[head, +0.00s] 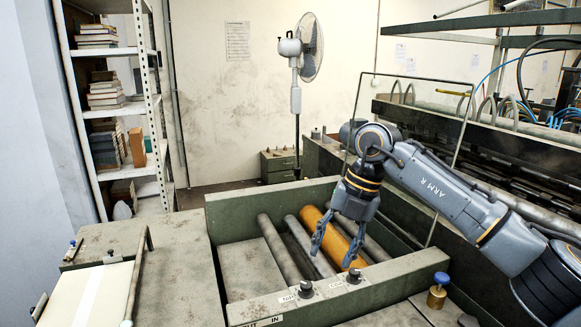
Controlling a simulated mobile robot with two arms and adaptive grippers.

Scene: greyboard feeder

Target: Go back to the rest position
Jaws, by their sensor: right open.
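My right gripper (335,243) is open and empty. It points down above the rollers of the green feeder (225,215), just behind its front panel. The arm, marked "ARM R", reaches in from the right edge. Among the grey rollers (279,248) lies one orange roller (312,224), partly hidden by the fingers. I cannot tell whether the fingertips touch anything. My left gripper is not in view.
A thin metal frame (467,112) rises behind my right arm. A shelf with books (106,95) stands at left, a fan (309,48) at back. The left tabletop (178,262) has free room.

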